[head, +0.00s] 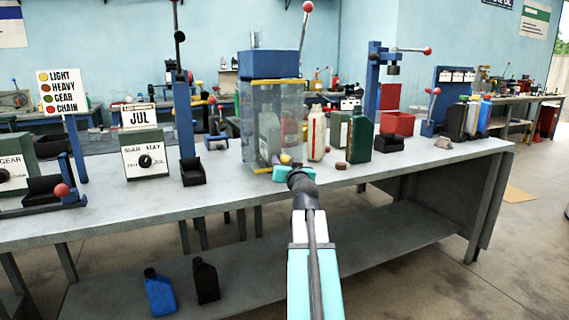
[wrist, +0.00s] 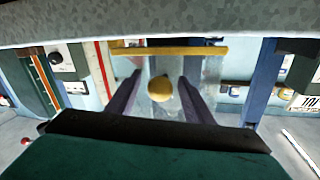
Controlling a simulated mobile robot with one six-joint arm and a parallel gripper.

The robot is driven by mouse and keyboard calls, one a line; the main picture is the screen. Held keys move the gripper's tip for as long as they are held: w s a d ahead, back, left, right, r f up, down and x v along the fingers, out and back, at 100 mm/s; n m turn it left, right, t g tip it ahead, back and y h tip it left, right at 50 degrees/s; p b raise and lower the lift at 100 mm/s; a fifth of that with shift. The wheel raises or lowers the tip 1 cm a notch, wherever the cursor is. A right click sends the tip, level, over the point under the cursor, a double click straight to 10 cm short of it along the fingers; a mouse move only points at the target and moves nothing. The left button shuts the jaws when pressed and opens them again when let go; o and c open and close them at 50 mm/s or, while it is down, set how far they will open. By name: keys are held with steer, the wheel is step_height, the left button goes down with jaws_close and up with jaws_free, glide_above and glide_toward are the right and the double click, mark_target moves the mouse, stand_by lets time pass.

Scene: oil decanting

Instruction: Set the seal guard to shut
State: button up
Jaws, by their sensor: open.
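The seal guard (head: 262,115) is a clear panel with yellow edge bars on the front of the blue sealing stand. Its lower yellow bar is close to the bench top, and a pale bottle shows dimly through it. A round yellow knob (head: 285,158) is low on the panel. In the wrist view, which is upside down, the knob (wrist: 160,88) is between my two fingers. My gripper (head: 293,174) is open in front of the guard, with a finger on each side of the knob. I cannot tell whether they touch it.
A green bottle (head: 360,136) and a cream bottle (head: 316,133) stand close to the right of the guard. A red-knobbed lever (head: 307,8) rises above the stand. A calendar box (head: 145,155) is to the left. The bench front (head: 400,163) is mostly clear.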

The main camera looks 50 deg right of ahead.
steer(key=shift+v, duration=2.7)
steer(key=b+v, duration=0.1)
steer(key=v, duration=0.2)
steer(key=shift+s+f+b, duration=0.1)
steer(key=shift+f+b, duration=0.05)
steer(key=shift+b, duration=0.15)
steer(key=shift+s+a+b, duration=0.1)
steer(key=shift+b, duration=0.2)
steer(key=b+v, duration=0.1)
steer(key=b, duration=0.3)
steer(key=shift+s+a+b, duration=0.25)
steer(key=shift+s+b, duration=0.05)
steer(key=shift+b, duration=0.1)
steer(key=shift+b+v, duration=1.55)
steer(key=shift+b, duration=0.55)
